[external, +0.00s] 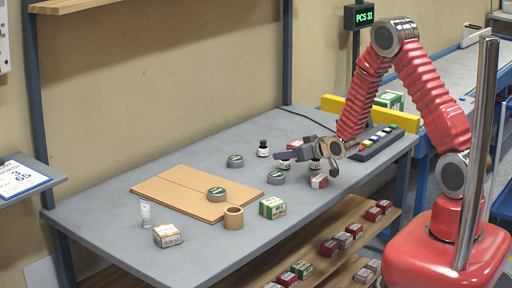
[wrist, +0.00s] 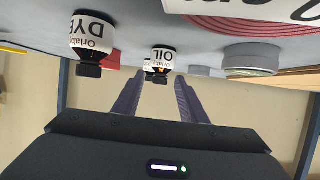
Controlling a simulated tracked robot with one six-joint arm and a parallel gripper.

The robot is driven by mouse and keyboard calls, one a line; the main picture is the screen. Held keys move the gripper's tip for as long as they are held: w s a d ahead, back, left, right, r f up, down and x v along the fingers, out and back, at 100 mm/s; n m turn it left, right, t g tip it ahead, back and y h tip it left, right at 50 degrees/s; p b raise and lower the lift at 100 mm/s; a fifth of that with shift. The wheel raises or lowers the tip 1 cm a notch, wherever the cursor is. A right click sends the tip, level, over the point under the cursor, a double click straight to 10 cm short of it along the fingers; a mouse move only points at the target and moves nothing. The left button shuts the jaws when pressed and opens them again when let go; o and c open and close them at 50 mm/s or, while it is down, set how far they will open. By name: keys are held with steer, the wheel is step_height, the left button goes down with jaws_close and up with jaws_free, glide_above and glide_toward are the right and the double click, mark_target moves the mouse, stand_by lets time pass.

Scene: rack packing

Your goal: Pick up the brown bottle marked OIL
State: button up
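The wrist picture is upside down. The OIL bottle (wrist: 162,58) shows a white label and a dark cap, with a little brown or orange at its neck. It stands beyond my gripper (wrist: 158,82), roughly in line with the gap between the fingers. The two fingers are apart with nothing held between them. In the external view my gripper (external: 284,153) is low over the table, among small dark bottles. One bottle with a white label (external: 263,148) stands just past the fingertips; its text is too small to read there.
A DYE bottle (wrist: 92,38) stands nearer in the wrist view, left of the OIL bottle. Tape rolls (external: 235,160) and a small red box (external: 319,181) lie close by.

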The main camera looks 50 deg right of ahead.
steer(key=shift+w+d+f, duration=0.1)
steer(key=shift+w+f, duration=0.15)
steer(key=shift+w, duration=0.3)
steer(key=shift+c, duration=0.6)
jaws_close()
